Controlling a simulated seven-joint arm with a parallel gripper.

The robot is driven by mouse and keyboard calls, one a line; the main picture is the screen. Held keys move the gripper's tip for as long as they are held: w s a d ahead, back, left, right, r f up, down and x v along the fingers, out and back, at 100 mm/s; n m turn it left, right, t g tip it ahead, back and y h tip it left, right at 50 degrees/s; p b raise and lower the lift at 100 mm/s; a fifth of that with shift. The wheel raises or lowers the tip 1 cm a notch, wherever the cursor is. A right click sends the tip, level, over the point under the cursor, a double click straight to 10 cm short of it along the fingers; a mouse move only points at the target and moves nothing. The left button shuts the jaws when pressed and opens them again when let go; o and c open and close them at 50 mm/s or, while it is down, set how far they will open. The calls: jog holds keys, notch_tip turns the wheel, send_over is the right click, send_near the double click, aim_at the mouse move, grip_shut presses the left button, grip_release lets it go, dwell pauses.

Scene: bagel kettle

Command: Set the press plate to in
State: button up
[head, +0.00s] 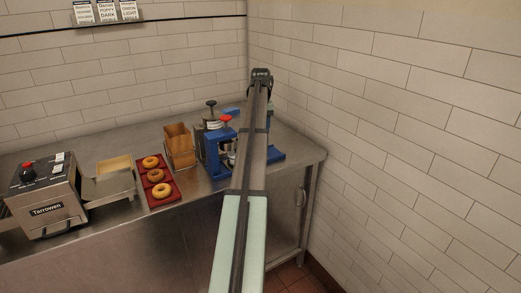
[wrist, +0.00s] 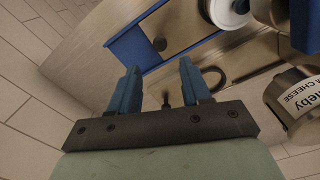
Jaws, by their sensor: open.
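A blue-framed press (head: 216,146) stands at the right end of the steel counter, partly hidden behind my arm. A red knob and a black knob show at its top. I cannot make out the press plate for certain or its setting. In the wrist view, a blue base edge (wrist: 128,47) and a round white part (wrist: 228,12) show beyond my fingers. My gripper (wrist: 158,68) is open, with its two blue fingers apart and nothing visible between them. My arm hides the gripper in the head view.
A red tray (head: 171,195) with bagels, a brown upright bin (head: 180,146) and a Tarrowen machine (head: 47,195) stand to the left. A jar labelled cheese (wrist: 296,101) is at right in the wrist view. A tiled wall (head: 400,140) rises close on the right.

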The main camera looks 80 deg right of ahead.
notch_tip(320, 180, down, 10)
jog(key=shift+f, duration=0.1)
dwell(0.4)
grip_shut()
dwell(0.4)
